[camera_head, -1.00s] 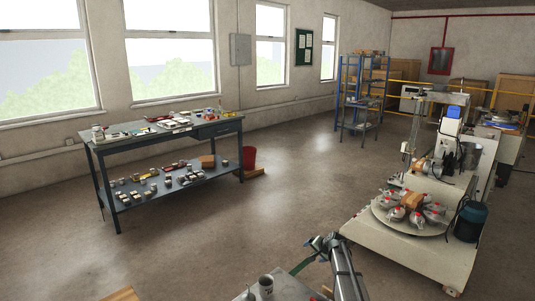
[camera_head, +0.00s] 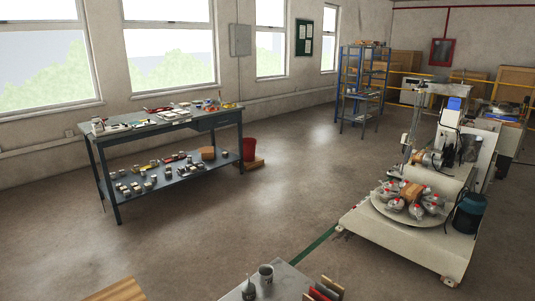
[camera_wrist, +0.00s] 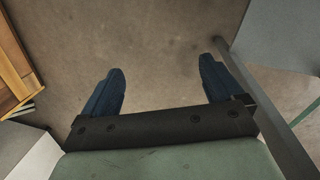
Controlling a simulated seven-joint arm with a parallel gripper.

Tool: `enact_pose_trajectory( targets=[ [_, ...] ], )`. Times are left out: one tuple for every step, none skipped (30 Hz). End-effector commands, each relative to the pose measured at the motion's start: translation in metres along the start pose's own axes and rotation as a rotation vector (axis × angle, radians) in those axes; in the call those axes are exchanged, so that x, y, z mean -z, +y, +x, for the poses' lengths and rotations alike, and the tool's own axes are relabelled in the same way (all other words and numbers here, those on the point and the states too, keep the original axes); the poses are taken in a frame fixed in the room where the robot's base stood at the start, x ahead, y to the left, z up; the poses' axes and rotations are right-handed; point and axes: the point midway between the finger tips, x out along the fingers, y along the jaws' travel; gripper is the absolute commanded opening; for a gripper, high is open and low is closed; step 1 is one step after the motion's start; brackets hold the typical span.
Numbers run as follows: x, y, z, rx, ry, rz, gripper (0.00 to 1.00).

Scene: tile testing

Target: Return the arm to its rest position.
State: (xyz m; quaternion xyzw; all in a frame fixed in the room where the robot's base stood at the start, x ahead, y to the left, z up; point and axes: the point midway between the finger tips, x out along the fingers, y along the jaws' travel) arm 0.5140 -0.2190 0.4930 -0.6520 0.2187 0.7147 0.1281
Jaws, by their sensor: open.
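My gripper (camera_wrist: 158,88) shows in the wrist view with its two blue fingers spread wide apart. Nothing is between them, and bare floor lies below. A grey table edge (camera_wrist: 265,110) runs close along the right finger. In the head view my arm and gripper are out of sight.
A grey table (camera_head: 288,283) with cups and upright coloured tiles (camera_head: 323,290) stands at the bottom of the head view. A wooden thing (camera_wrist: 12,70) is at the left of the wrist view. A workbench (camera_head: 130,130), a machine with a round plate (camera_head: 410,218) and open floor (camera_head: 240,225) lie beyond.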

Motion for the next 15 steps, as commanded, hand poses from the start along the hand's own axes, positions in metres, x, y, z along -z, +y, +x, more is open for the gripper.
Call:
enact_pose_trajectory(
  targets=[
    [-0.036, 0.01, 0.001, -0.037, -0.034, -0.041, 0.94],
    [-0.053, 0.015, 0.003, -0.059, -0.055, -0.067, 0.94],
    [-0.073, 0.02, 0.005, -0.085, -0.081, -0.102, 0.94],
    [-0.086, 0.022, 0.007, -0.101, -0.1, -0.126, 0.94],
    [-0.1, 0.024, 0.009, -0.116, -0.119, -0.151, 0.94],
    [-0.116, 0.023, 0.011, -0.128, -0.143, -0.181, 0.94],
    [-0.126, 0.021, 0.013, -0.134, -0.159, -0.202, 0.94],
    [-0.137, 0.018, 0.016, -0.136, -0.177, -0.223, 0.94],
    [-0.15, 0.012, 0.02, -0.135, -0.198, -0.25, 0.94],
    [-0.16, 0.006, 0.024, -0.13, -0.215, -0.268, 0.94],
    [-0.169, -0.001, 0.027, -0.125, -0.23, -0.286, 0.94],
    [-0.182, -0.01, 0.032, -0.114, -0.25, -0.308, 0.94],
    [-0.191, -0.017, 0.035, -0.106, -0.264, -0.323, 0.94],
    [-0.201, -0.024, 0.038, -0.098, -0.28, -0.339, 0.94],
    [-0.214, -0.032, 0.042, -0.088, -0.3, -0.359, 0.94]
  ],
)
